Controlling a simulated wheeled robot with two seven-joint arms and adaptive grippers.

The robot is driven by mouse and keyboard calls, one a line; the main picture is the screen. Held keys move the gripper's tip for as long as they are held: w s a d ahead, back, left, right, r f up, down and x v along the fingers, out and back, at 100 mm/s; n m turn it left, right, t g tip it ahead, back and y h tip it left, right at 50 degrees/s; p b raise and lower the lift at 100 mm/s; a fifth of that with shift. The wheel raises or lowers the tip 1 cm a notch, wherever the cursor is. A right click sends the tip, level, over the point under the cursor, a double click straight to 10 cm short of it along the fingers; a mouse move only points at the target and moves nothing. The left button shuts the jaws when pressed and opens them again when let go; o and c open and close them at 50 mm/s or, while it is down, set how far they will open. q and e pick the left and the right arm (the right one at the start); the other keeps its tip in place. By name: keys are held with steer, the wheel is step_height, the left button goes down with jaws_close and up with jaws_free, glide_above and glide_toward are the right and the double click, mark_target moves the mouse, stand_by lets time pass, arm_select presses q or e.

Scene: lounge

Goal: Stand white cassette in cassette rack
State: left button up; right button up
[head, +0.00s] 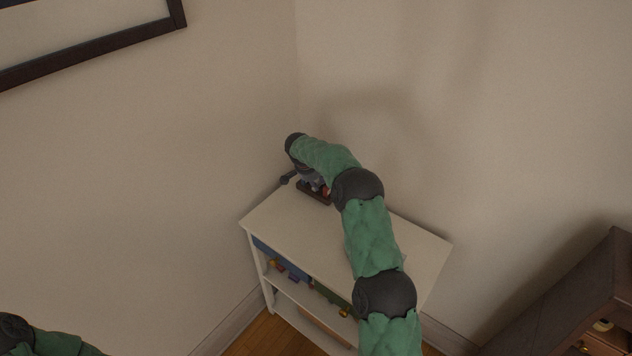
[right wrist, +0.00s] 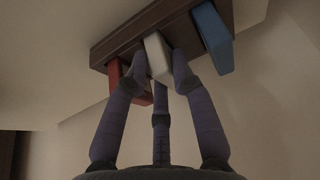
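The dark brown cassette rack (right wrist: 118,42) sits at the far corner of the white shelf top; it also shows in the head view (head: 313,193), partly hidden by my right arm. In the right wrist view a red cassette (right wrist: 115,77) and a blue cassette (right wrist: 212,38) stand in it near its ends. The white cassette (right wrist: 158,58) is between them, with one end at the rack; its seating is hard to see. My right gripper (right wrist: 160,68) has its fingers against both sides of the white cassette. My left gripper is out of view; only part of my left arm shows.
The white shelf unit (head: 288,222) stands in the room corner with walls close behind it. Small colourful items lie on its lower shelf. Its top is mostly bare. A dark brown piece of furniture (head: 570,290) stands at lower right.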

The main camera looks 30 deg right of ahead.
steer(key=o, duration=0.5)
steer(key=v, duration=1.2)
